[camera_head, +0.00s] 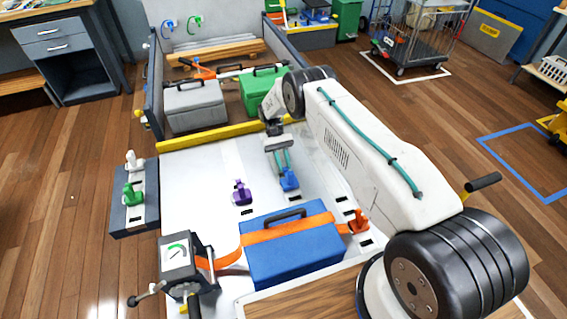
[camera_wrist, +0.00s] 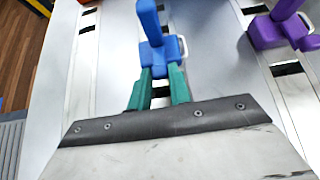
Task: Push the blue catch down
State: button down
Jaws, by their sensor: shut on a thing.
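The blue catch (camera_head: 289,180) stands on the pale panel, right of the purple catch (camera_head: 241,192). In the wrist view the blue catch (camera_wrist: 158,45) has an upright lever on a block-like base. My gripper (camera_head: 283,165) has two green fingers and reaches down to it. In the wrist view the fingers of my gripper (camera_wrist: 162,75) are shut on the blue catch's near side. The part between the fingertips is partly hidden. The purple catch (camera_wrist: 280,30) is at the upper right there, apart from my gripper.
A blue case (camera_head: 290,255) under an orange strap lies in front, with a red-orange catch (camera_head: 358,221) at its right. A crank box (camera_head: 187,262) stands front left. A yellow bar (camera_head: 222,135), grey case (camera_head: 195,105) and green case (camera_head: 262,90) are behind. The panel's left middle is clear.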

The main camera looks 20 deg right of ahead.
jog(key=c, duration=1.3)
grip_release()
jog(key=shift+v, duration=3.85)
